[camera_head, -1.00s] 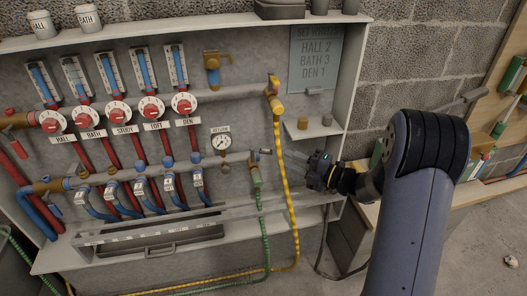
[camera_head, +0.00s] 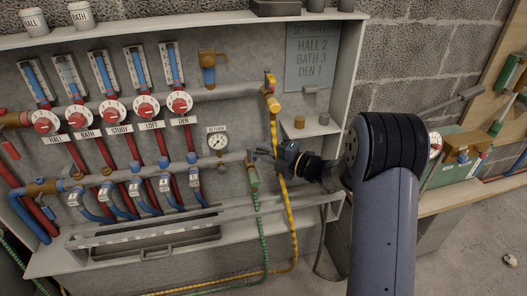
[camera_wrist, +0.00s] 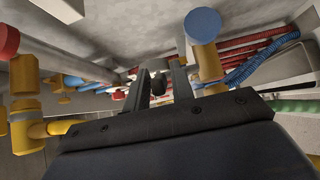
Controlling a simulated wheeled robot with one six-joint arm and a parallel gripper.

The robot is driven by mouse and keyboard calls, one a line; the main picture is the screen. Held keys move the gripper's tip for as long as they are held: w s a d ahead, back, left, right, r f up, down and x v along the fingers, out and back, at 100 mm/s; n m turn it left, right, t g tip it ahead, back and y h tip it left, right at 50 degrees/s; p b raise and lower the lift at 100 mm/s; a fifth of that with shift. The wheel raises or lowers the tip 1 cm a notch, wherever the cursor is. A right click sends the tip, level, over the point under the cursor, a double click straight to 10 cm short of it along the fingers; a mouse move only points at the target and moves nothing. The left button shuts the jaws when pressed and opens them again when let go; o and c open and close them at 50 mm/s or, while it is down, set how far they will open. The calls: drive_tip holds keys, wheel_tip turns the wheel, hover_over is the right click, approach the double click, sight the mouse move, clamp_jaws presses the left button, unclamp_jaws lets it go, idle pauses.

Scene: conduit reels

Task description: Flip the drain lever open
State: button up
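The drain valve (camera_head: 252,168) sits at the right end of the lower return pipe, with the green hose hanging from it. Its lever is small and largely hidden by my gripper in the head view. My gripper (camera_head: 264,154) is at the valve, coming in from the right. In the wrist view my gripper's two dark fingers (camera_wrist: 160,78) stand apart, with a small dark knob (camera_wrist: 158,84) between or just beyond them. It may be the lever's end; I cannot tell whether the fingers touch it. A brass fitting with a blue round end (camera_wrist: 203,26) is close to the right finger.
A yellow hose (camera_head: 280,180) hangs close to my gripper from the upper valve (camera_head: 271,98). The return gauge (camera_head: 218,141) is to the left.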

clamp_jaws()
